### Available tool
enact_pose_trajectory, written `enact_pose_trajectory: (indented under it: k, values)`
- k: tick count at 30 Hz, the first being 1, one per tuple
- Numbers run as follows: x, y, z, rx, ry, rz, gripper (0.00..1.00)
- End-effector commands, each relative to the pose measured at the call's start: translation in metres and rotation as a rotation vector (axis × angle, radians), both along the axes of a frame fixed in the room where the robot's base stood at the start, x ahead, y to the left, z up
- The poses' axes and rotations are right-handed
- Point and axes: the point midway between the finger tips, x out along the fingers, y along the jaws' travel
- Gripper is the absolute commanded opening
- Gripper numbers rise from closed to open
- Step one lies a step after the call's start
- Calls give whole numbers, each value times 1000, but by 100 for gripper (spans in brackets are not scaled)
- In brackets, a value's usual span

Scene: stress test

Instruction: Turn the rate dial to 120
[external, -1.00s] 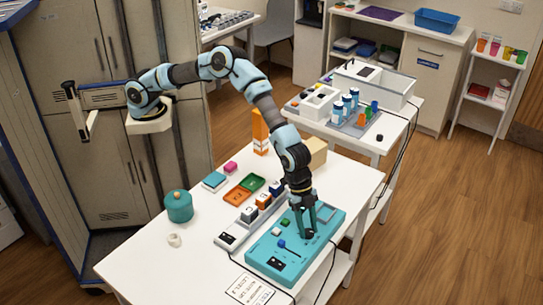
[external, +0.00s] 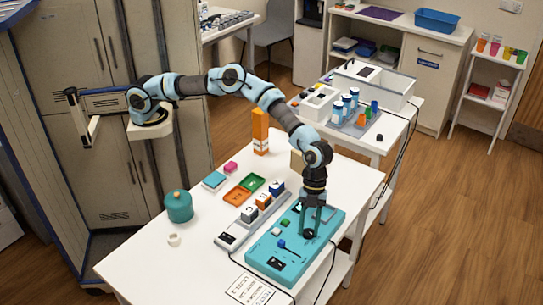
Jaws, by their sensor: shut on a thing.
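The teal control panel (external: 262,258) lies on the white table near its front right edge. A dark round dial (external: 308,234) sits on the panel's right half. My gripper (external: 309,231) points down over the panel and is shut on the dial, with one finger on each side. The dial's markings and its pointer are too small to read. A blue lever (external: 283,244) and a green button (external: 286,222) are left of my gripper.
A grey strip with several blocks (external: 229,238) lies just left of the panel. Orange (external: 237,196) and green (external: 252,184) trays, a teal jar (external: 179,206) and an orange box (external: 260,132) stand farther left and back. A printed card (external: 250,289) lies in front.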

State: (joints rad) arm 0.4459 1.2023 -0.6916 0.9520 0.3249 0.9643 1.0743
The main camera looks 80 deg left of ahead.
Motion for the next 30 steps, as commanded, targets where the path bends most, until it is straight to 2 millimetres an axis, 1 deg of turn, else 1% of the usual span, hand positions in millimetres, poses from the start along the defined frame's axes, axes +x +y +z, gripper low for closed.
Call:
enact_pose_trajectory:
  k: [17,18,25,30]
  values:
    - [1,0,0,1,-1,-28,0]
    - [1,0,0,2,-1,-28,44]
    - [1,0,0,1,-1,-28,70]
    - [0,0,0,1,-1,-28,70]
